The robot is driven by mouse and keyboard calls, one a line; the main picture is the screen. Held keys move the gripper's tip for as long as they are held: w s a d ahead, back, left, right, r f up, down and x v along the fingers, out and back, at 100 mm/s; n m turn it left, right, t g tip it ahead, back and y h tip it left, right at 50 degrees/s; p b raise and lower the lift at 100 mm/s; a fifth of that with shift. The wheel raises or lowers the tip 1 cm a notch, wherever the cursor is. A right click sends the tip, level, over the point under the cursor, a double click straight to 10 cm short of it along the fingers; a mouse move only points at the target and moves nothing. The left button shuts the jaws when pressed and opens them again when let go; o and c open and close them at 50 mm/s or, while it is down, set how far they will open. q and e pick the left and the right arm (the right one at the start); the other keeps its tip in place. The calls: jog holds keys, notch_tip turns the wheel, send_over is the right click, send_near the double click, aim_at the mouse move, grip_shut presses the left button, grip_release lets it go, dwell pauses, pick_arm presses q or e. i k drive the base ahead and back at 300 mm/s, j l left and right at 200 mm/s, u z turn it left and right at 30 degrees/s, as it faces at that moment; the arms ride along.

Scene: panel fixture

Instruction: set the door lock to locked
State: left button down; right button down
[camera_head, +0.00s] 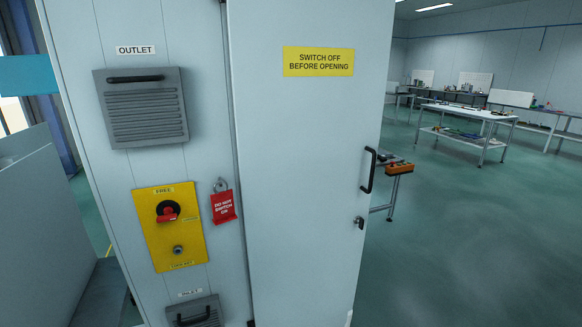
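A tall pale cabinet door (295,190) fills the middle of the head view, with a yellow "SWITCH OFF BEFORE OPENING" sign (319,61) on it. A black bar handle (368,170) is upright near its right edge. Below the handle sits a small dark door lock (359,222). It is too small for me to tell whether it is set to locked. Neither of my grippers is in view.
Left of the door, a yellow plate (158,237) carries a red-handled switch (167,212) and a round key fitting (178,250). A red tag (223,207) hangs beside it. An orange control box (397,168) stands behind the door edge.

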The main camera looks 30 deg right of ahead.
aim_at(359, 221)
jog(key=z, duration=1.5)
